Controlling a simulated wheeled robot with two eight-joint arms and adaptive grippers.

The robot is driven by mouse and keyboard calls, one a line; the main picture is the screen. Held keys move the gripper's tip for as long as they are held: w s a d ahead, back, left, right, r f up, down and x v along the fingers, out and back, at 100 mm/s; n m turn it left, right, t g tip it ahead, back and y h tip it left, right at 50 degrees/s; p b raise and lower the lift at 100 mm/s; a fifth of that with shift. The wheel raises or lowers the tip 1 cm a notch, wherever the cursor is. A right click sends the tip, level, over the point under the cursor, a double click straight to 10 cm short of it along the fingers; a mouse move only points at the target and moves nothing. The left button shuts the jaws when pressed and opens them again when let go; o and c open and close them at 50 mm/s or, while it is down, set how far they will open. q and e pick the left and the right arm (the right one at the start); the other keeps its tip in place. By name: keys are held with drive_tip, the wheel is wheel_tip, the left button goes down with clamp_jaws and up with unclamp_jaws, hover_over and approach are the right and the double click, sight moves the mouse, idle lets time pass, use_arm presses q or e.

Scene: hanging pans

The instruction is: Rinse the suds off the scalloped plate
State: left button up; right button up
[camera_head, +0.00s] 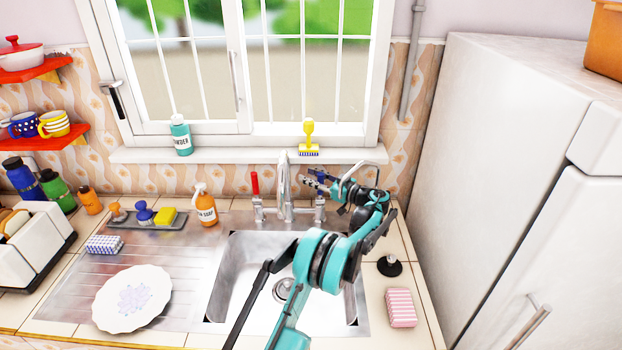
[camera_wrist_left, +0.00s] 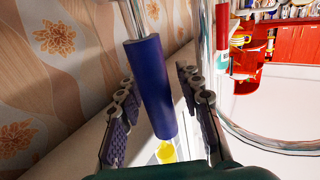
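The white scalloped plate (camera_head: 118,318) lies on the ribbed drainboard left of the sink, with a pale bluish patch (camera_head: 135,298) in its middle; I cannot tell whether this is suds or a pattern. The sink basin (camera_head: 240,275) looks empty. The chrome tap (camera_head: 284,190) stands behind it, with a red handle (camera_head: 255,184) on its left. My left gripper (camera_head: 314,180) is at the tap's right side. In the left wrist view, its open fingers (camera_wrist_left: 153,108) stand either side of the blue tap handle (camera_wrist_left: 150,85), with gaps visible. My right gripper is out of view.
A black stopper (camera_head: 389,265) and a pink striped cloth (camera_head: 401,308) lie right of the sink. A white fridge (camera_head: 500,130) bounds the right.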

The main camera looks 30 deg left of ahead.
use_arm(q)
clamp_jaws()
drive_tip(key=s+n+y+b, duration=0.1)
drive_tip(key=s+d+n+b, duration=0.1)
drive_tip(key=n, duration=0.1)
drive_tip(key=shift+s+d+r+y, duration=0.1)
drive_tip(key=shift+d+r+y, duration=0.05)
drive_tip(key=shift+y, duration=0.25)
